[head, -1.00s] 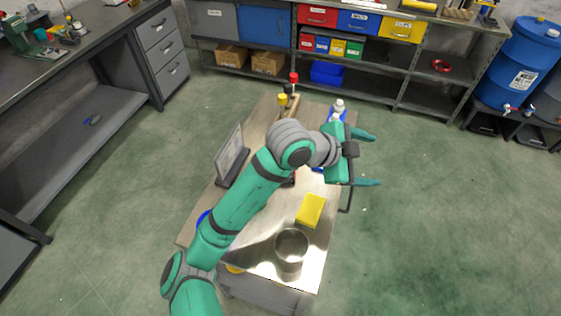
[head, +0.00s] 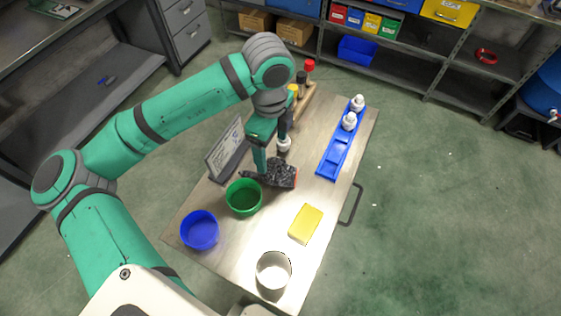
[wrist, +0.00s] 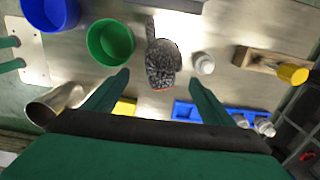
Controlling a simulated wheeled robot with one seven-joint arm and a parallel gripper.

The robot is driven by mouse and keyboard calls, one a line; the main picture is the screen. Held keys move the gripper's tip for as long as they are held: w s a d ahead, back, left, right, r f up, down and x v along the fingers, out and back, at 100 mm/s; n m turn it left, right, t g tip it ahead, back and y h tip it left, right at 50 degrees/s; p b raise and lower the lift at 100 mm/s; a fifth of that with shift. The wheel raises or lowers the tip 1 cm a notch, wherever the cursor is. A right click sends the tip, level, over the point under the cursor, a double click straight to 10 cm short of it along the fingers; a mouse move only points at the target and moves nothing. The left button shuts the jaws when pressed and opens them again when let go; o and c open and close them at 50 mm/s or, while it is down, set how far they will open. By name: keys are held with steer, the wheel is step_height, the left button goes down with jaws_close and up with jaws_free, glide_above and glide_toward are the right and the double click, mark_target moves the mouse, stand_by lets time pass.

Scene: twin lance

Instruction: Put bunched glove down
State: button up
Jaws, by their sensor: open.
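The bunched glove (head: 282,172) is dark grey and speckled, with a reddish edge. It lies on the cart top (head: 262,225), just right of the green bowl in the head view. In the wrist view the glove (wrist: 162,60) appears whole, beyond and between the fingertips. My gripper (head: 272,160) is open and points down over the glove.
The green bowl (head: 244,198) and blue bowl (head: 200,230) stand left of the glove. A white bottle (wrist: 203,63) stands close by. A yellow block (head: 305,223), a metal cup (head: 273,272), a blue tray (head: 341,148) with white bottles and a tilted panel (head: 226,148) are also on the cart.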

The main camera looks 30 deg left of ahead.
mark_target(275, 165)
steer(key=f, duration=1)
steer(key=shift+w+d+f, duration=0.2)
steer(key=c, duration=0.9)
steer(key=shift+r, duration=0.1)
